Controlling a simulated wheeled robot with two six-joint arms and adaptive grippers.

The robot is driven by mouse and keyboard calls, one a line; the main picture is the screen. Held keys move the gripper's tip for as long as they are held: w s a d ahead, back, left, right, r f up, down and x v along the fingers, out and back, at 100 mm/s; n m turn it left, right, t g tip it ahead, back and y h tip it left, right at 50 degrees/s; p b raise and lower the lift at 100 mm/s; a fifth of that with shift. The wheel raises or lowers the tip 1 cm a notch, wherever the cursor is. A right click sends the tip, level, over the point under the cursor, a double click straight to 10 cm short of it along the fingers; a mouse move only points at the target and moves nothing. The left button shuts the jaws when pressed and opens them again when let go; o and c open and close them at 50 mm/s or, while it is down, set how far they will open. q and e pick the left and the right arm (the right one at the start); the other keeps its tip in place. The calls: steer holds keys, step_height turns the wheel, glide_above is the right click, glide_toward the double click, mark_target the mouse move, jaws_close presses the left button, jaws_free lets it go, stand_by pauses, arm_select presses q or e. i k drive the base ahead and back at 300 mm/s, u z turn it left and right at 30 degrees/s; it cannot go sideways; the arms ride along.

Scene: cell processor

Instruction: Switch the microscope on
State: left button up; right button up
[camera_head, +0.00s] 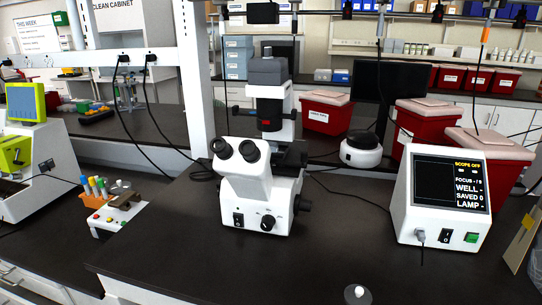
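The white microscope (262,190) with two black eyepieces stands upright on the dark bench in the middle of the head view. The screen reads "SCOPE OFF", with lines for focus, well, saved and lamp. Neither of my grippers is in view.
A small grey disc with a white knob (357,294) sits at the front edge. Red lidded bins (327,112) and a round white device (362,150) stand behind. A small device with coloured tubes (122,210) is at left. The bench before the microscope is mostly clear.

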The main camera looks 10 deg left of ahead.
mark_target(238, 222)
steer(key=k, duration=1.3)
steer(key=z, duration=0.6)
steer(key=i, duration=1.55)
steer(key=u, duration=0.55)
